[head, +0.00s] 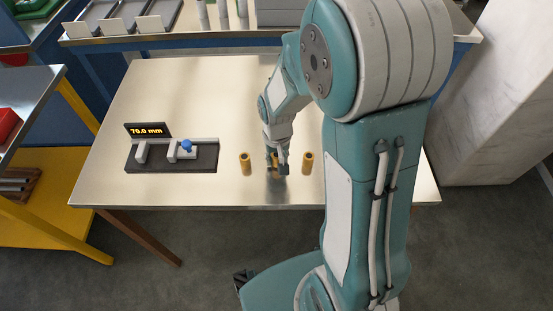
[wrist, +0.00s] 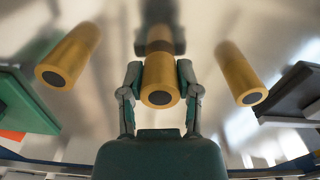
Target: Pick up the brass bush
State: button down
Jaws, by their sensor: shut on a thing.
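Three brass bushes stand in a row on the metal table. In the head view the left bush (head: 245,163) and the right bush (head: 307,163) stand free on either side of my gripper (head: 277,165). The middle bush shows only partly there, behind the fingers. In the wrist view my gripper (wrist: 160,85) is shut on the middle brass bush (wrist: 160,80), with one finger on each side. The left bush (wrist: 68,57) and right bush (wrist: 240,74) are apart from the fingers. I cannot tell whether the held bush touches the table.
A dark measuring fixture (head: 172,157) with a blue knob stands left on the table (head: 190,90), beside a display (head: 147,130) reading 70.0 mm. The table's front left is clear. A bench with trays is behind, and a yellow-framed cart (head: 65,205) is at left.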

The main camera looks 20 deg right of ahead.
jog(key=s+a+r, duration=0.3)
jog(key=s+r, duration=0.9)
jog(key=s, duration=0.1)
jog(key=shift+s, duration=0.35)
